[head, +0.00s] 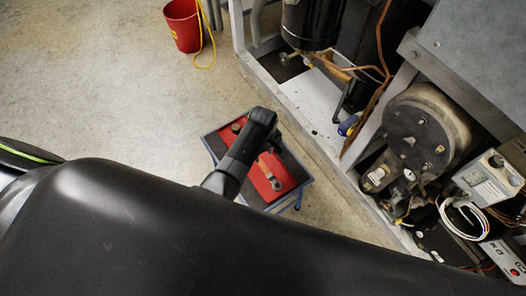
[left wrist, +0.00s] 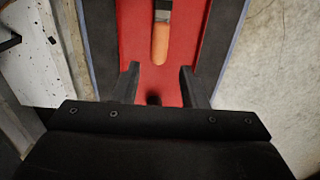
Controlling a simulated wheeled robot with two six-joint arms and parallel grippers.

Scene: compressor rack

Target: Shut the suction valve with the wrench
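The wrench (head: 276,183) lies on a red surface inside a blue-rimmed tray (head: 301,178) on the floor. Its orange handle (left wrist: 160,44) and part of its metal also show in the left wrist view. My left gripper (head: 272,136) is over the tray, partly covering it in the head view. In the left wrist view its two fingers (left wrist: 160,85) are apart with nothing between them, just short of the handle end. The compressor (head: 425,120) stands at the right, with valve fittings (head: 378,176) at its front; I cannot tell which is the suction valve. My right gripper is out of view.
The rack's pale base rail (head: 310,140) runs between tray and compressor. Copper pipes (head: 372,100) and a black cylinder (head: 312,22) stand in the rack. A meter (head: 487,180) with cables is at right. A red bucket (head: 183,25) stands at the back; floor left is clear.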

